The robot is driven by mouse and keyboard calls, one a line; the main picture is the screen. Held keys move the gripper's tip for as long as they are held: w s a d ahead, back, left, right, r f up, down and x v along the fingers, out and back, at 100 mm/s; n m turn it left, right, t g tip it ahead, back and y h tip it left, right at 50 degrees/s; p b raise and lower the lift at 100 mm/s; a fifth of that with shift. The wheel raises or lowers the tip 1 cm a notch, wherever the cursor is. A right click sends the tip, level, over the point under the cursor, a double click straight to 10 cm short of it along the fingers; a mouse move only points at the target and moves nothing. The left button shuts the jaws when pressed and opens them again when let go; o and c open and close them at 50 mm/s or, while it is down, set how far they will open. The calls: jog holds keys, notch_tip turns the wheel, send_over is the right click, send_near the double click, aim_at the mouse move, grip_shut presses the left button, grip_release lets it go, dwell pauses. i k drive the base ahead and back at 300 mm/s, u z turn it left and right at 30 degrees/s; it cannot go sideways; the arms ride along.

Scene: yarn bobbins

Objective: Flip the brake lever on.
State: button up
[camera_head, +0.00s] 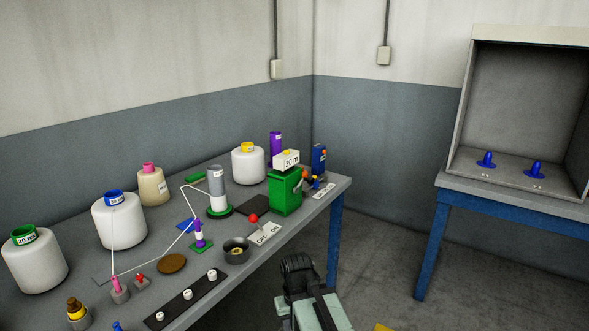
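A lever with a red ball knob (254,218) stands on the grey table, by a pale plate (265,234) marked OFF and ON. The knob is over the left part of the plate, nearer the OFF word. No label here reads "brake". A second pale plate (324,191) with small, unreadable text lies right of the green box (285,193), near red-orange knobs (305,174). My gripper (297,264) is dark and in front of the table's edge, low in the picture, apart from both plates. Its fingers cannot be made out clearly.
A green box bears a "20 m" sign (287,160). A grey bobbin (217,189), a dark bowl (237,250) and a purple-white bobbin (199,236) stand around the OFF/ON plate. White thread runs across the table's left half. An open cabinet (455,115) is at right.

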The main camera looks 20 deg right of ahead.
aim_at(253, 218)
jog(key=u, duration=1.8)
jog(key=k, duration=1.4)
jog(key=z, duration=1.5)
jog(key=i, duration=1.65)
jog(key=u, duration=0.05)
